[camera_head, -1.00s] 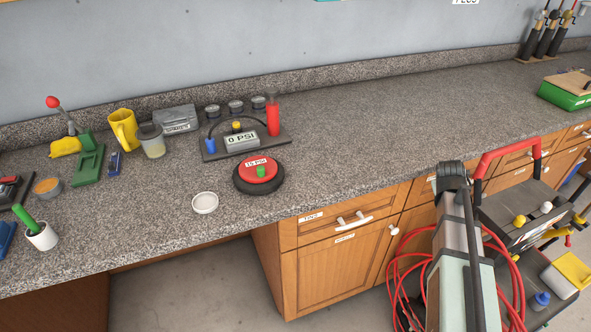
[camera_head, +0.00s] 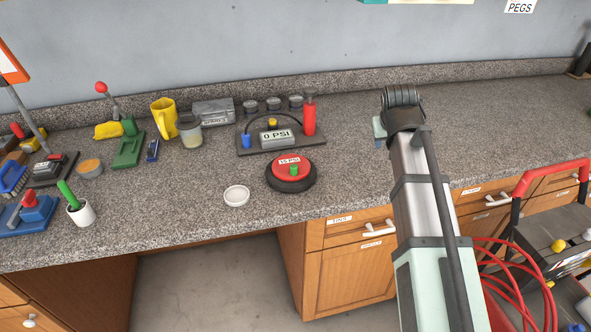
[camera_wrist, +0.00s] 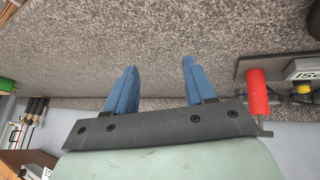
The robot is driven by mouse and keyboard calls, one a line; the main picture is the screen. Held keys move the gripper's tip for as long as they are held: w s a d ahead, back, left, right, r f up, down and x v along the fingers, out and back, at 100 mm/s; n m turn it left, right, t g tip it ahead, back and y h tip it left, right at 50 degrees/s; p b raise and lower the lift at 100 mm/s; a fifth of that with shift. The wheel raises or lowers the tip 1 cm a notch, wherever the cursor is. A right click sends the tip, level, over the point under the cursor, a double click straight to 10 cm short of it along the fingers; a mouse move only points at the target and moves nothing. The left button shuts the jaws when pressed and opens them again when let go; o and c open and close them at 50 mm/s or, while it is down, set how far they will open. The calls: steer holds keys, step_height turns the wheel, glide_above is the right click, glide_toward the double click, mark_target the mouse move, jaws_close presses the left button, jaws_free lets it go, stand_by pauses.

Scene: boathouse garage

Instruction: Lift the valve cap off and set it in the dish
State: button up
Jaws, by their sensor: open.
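A green valve cap (camera_head: 293,170) sits on top of a red disc (camera_head: 284,164) labelled "15 PSI", which rests on a black round base (camera_head: 291,184) on the counter. A shallow white dish (camera_head: 236,196) lies to its left, near the counter's front edge, and looks empty. My gripper (camera_wrist: 158,68) is open, with two blue fingers apart and nothing between them. In the head view it is right of the cap, mostly hidden behind my arm's end; only a bit of a finger shows. The cap and dish are outside the wrist view.
Behind the disc stands a gauge board (camera_head: 280,144) reading "0 PSI" with a red cylinder (camera_head: 309,115), which also shows in the wrist view (camera_wrist: 257,92). A yellow mug (camera_head: 164,116) and jar (camera_head: 190,131) stand further left. The counter around the dish is clear.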

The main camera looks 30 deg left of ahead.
steer(key=s+a+r+n+g+y, duration=0.15)
steer(key=s+a+r, duration=0.25)
steer(key=s+a, duration=0.6)
steer(key=g, duration=0.2)
glide_toward(294, 166)
steer(key=shift+n+y, duration=0.25)
steer(key=shift+n, duration=0.2)
steer(key=shift+d+x, duration=0.1)
steer(key=shift+x, duration=2.1)
steer(key=shift+d+x, duration=0.15)
steer(key=shift+x, duration=2)
steer(key=shift+s+f, duration=0.1)
jaws_close()
